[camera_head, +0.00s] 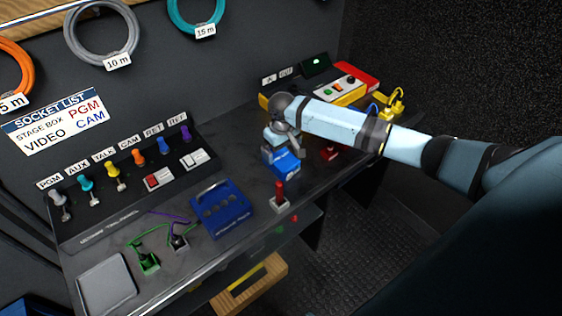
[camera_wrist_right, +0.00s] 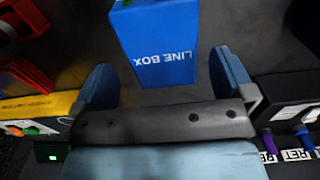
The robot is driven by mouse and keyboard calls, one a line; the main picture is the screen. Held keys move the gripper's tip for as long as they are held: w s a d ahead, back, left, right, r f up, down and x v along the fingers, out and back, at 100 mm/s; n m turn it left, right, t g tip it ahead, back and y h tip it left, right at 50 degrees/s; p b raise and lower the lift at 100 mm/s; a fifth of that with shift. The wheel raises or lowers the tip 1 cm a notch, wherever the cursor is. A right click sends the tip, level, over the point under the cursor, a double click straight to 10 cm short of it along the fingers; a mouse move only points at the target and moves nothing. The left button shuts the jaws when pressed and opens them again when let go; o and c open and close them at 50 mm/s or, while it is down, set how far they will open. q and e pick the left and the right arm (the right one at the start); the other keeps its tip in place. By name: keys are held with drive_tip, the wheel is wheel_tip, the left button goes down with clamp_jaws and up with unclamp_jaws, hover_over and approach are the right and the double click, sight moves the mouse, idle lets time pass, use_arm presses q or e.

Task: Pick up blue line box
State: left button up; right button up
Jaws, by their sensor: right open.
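The blue line box (camera_head: 286,166) stands on the dark desk, just under my right gripper (camera_head: 282,146), which hides part of it in the head view. In the right wrist view the line box (camera_wrist_right: 160,30) shows a blue face with white "LINE BOX" lettering, upside down in the picture. My right gripper (camera_wrist_right: 164,82) is open, its two blue fingers apart to the left and right of the box's near end. My left gripper is not in view.
A larger blue box with round sockets (camera_head: 222,210) lies left on the desk. A red-handled switch (camera_head: 280,197) stands in front. The plug panel (camera_head: 130,185) and a yellow-edged console (camera_head: 340,88) line the back. Green and purple cables lie at the left.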

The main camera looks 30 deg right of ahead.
sight(282, 157)
wheel_tip(282, 157, down, 5)
drive_tip(key=shift+s+r, duration=0.1)
drive_tip(key=shift+s, duration=0.05)
drive_tip(key=c, duration=1)
drive_tip(key=shift+r, duration=0.15)
